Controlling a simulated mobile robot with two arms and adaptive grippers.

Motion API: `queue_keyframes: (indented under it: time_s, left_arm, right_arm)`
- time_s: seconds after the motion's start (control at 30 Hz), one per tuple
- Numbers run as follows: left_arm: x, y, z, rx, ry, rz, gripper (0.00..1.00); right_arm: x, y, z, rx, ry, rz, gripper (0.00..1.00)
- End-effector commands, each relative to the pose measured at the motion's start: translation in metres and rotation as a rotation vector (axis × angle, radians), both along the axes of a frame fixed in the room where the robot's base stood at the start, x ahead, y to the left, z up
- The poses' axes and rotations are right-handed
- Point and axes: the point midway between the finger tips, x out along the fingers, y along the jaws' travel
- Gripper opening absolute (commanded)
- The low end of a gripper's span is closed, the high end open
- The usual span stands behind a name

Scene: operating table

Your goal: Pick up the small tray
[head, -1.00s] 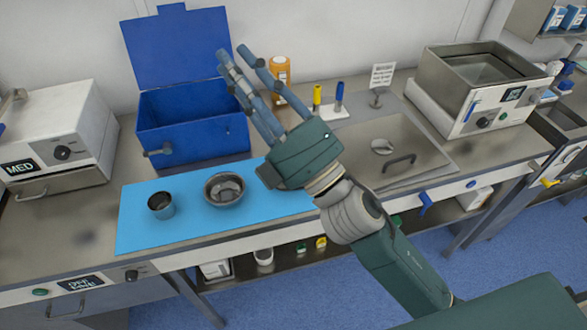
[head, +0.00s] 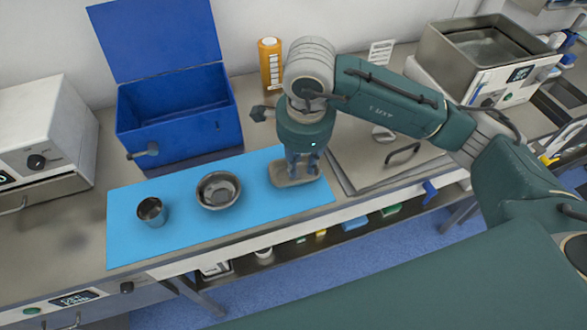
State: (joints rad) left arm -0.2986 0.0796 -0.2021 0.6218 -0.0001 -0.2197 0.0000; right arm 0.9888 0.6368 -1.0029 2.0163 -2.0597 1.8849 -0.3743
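The small tray (head: 282,180) is a shallow grey metal dish on the right part of the blue mat (head: 250,215). My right gripper (head: 303,172) points down, with its fingers at the tray's right part. The fingers and the hand hide part of the tray. I cannot tell whether the fingers are closed on its edge or only over it. The tray appears to rest flat on the mat. My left gripper is not in view.
A metal bowl (head: 218,190) and a metal cup (head: 152,211) stand on the mat left of the tray. An open blue box (head: 180,120) is behind them. An orange bottle (head: 270,65) stands behind my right arm. A sink cover with a handle (head: 403,154) lies right.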

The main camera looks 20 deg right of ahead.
Motion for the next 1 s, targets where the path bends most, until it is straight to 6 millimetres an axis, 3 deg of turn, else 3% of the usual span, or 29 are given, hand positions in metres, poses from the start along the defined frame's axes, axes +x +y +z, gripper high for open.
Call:
queue_keyframes:
  time_s: [0.13, 0.37, 0.53, 0.7, 0.97, 1.0]
  left_arm:
    - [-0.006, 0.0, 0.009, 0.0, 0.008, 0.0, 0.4]
    - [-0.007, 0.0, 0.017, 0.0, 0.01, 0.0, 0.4]
    - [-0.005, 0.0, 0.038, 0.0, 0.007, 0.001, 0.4]
    - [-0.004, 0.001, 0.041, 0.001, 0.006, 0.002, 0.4]
    - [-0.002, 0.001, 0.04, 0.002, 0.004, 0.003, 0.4]
    - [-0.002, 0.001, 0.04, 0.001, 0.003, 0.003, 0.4]
  right_arm:
    - [0.002, 0.0, -0.023, 0.002, 0.006, -0.001, 0.24]
    - [0.005, 0.0, -0.04, 0.004, 0.005, 0.001, 0.24]
    - [0.009, -0.004, -0.062, 0.004, 0.009, 0.0, 0.24]
    - [0.013, -0.004, -0.083, 0.006, 0.004, 0.003, 0.24]
    - [0.014, -0.003, -0.087, 0.007, 0.002, 0.003, 0.24]
    - [0.014, -0.003, -0.087, 0.007, 0.002, 0.003, 0.16]
